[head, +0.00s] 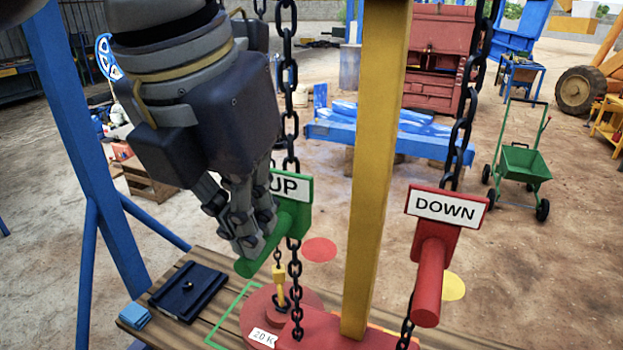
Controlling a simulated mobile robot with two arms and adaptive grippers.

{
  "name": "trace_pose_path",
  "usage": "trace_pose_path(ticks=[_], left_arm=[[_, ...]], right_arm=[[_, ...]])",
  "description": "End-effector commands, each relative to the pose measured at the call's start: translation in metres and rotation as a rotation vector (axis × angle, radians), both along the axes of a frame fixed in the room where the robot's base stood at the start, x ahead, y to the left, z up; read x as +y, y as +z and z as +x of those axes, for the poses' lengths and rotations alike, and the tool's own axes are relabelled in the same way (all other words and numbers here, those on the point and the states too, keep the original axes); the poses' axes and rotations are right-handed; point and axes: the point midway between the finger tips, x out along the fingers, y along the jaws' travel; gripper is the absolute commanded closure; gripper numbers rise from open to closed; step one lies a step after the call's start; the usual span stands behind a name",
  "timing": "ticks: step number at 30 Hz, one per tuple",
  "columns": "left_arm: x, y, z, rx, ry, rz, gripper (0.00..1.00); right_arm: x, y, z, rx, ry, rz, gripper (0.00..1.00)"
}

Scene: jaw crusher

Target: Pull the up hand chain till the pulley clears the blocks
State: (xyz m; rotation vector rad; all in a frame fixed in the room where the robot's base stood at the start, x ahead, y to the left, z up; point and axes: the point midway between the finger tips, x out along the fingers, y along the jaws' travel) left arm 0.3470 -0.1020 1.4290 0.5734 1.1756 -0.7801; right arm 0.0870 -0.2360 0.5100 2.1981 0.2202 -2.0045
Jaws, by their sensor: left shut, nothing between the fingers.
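The up hand chain (291,135) hangs left of the yellow post. Its green handle (292,218) carries a white UP sign, partly covered by my left gripper. My left gripper (250,243) is shut with its fingers pointing down, in front of or against the green handle; contact is unclear. The down chain (462,125) hangs at right with a red handle (430,280) and a DOWN sign. A red, round part (257,303), seemingly the pulley, is low on the wooden table, labelled 20 K, near a yellow hook (279,274). I cannot make out its blocks. My right gripper is not in view.
The yellow post (377,150) stands between the chains. A blue frame leg (85,150) is at left. A dark blue book-like item (188,290) and a light blue pad (134,315) lie on the wooden table. A green cart (524,160) stands behind at right.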

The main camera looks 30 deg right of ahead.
Motion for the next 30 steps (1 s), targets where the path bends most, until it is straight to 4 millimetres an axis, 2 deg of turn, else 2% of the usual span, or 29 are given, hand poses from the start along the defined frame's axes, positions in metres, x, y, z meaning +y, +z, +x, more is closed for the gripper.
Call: trace_pose_path(ticks=[1, 30], left_arm=[[0.0, -0.009, 0.0, 0.002, 0.0, 0.002, 1.0], [0.0, -0.077, 0.0, 0.002, -0.001, 0.003, 1.0]], right_arm=[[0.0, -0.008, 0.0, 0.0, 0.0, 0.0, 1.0], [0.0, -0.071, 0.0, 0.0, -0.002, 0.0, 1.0]])
